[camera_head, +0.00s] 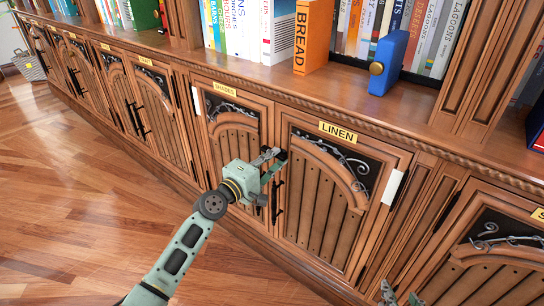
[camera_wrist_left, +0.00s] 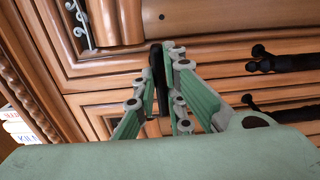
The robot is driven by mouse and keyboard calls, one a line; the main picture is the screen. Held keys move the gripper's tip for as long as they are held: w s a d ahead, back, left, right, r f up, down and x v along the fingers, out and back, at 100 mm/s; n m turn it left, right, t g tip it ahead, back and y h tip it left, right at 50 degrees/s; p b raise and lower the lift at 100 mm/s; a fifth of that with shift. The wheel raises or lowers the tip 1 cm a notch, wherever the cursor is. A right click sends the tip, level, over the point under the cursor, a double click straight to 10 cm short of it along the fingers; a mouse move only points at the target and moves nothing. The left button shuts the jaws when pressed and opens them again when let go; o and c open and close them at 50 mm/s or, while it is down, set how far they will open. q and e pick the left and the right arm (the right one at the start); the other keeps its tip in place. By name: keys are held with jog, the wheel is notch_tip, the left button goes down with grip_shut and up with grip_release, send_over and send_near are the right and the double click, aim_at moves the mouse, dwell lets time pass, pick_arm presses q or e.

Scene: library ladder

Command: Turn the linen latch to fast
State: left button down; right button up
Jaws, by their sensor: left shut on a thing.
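The linen door (camera_head: 320,200) has a yellow LINEN label (camera_head: 338,132) on its top rail. My left gripper (camera_head: 270,157) is at this door's upper left edge, by the seam with the shades door (camera_head: 232,140). In the left wrist view its fingers (camera_wrist_left: 162,75) are shut on a dark, narrow latch (camera_wrist_left: 156,62). The fingers cover much of the latch, so its setting cannot be read. Only the fingertips of my right gripper (camera_head: 402,298) show at the bottom edge, apart and with nothing visible between them.
Black pull handles (camera_head: 279,200) stick out just below my left gripper; two show in the left wrist view (camera_wrist_left: 284,62). The shelf above holds books, an orange BREAD book (camera_head: 311,38) and a blue block with a brass knob (camera_head: 390,62). The wooden floor (camera_head: 70,190) at left is clear.

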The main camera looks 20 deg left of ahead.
dwell(0.4)
pick_arm(q)
jog(key=c, duration=1.8)
grip_release()
jog(key=v, duration=1.2)
